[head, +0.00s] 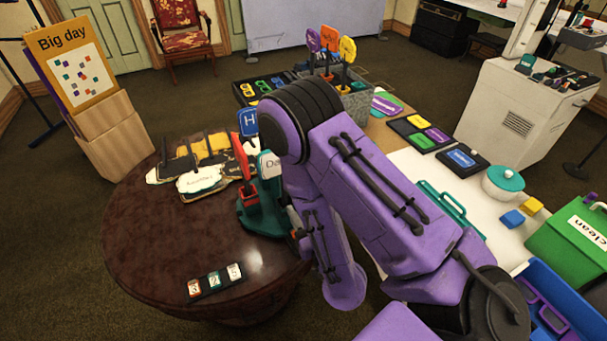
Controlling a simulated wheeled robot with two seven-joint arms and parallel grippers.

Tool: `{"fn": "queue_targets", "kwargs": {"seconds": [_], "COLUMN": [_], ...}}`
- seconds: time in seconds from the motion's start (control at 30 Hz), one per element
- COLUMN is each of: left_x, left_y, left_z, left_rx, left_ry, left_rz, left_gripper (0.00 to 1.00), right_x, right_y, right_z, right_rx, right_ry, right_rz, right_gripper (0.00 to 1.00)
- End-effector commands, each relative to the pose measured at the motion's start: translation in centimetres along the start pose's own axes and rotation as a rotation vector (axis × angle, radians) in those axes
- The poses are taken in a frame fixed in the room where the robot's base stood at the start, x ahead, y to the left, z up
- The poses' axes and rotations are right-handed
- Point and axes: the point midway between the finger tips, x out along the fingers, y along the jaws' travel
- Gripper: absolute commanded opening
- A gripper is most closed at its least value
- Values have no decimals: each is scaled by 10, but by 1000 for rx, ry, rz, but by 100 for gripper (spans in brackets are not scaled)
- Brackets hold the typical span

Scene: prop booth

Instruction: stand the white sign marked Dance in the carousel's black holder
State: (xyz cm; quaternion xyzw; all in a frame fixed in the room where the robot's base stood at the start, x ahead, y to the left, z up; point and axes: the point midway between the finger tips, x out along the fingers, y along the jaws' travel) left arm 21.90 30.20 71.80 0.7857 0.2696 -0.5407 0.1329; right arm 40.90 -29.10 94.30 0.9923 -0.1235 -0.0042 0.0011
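The white sign (269,166) shows only its left part, with the letters "Da", just left of my purple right arm. It is upright above the teal carousel (259,219); its lower end and right side are hidden, so I cannot tell what supports it. The carousel stands on the round table's right side. A red sign (240,157) stands in its red holder (250,197). A blue sign (248,123) marked H rises behind. I cannot make out the black holder. My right arm hides the carousel's right side and its own gripper. My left gripper is out of view.
Cloud-shaped signs (200,180) lie at the back of the round brown table (150,250). A grey box (352,105) holds several upright signs. A white table (412,165) at right holds trays and a pot.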

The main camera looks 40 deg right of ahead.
Motion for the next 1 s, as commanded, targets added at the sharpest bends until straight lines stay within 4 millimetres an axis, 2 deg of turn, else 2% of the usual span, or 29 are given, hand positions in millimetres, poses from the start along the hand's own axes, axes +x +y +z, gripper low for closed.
{"fn": "queue_targets", "kwargs": {"seconds": [0.17, 0.27, 0.37, 0.43, 0.5, 0.6, 0.63, 0.7, 0.8, 1.0], "left_x": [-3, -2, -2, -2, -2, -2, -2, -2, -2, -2], "left_y": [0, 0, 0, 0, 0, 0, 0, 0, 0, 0], "left_z": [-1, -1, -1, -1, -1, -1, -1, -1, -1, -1], "left_rx": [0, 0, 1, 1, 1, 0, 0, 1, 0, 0], "left_ry": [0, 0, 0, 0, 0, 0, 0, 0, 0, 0], "left_rz": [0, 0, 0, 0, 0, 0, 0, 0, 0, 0], "left_gripper": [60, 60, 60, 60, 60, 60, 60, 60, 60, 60], "right_x": [-5, -7, -21, -42, -72, -121, -134, -160, -178, -180], "right_y": [0, -1, 1, 8, 20, 39, 44, 51, 56, 56], "right_z": [0, 14, 59, 104, 147, 192, 201, 215, 223, 224], "right_rx": [3, -4, -11, -2, 24, 75, 89, 118, 140, 143], "right_ry": [-1, -52, -239, -440, -653, -919, -981, -1091, -1166, -1175], "right_rz": [0, -8, -17, 8, 68, 191, 228, 302, 359, 366], "right_gripper": [41, 41, 41, 41, 41, 41, 41, 41, 41, 41]}}
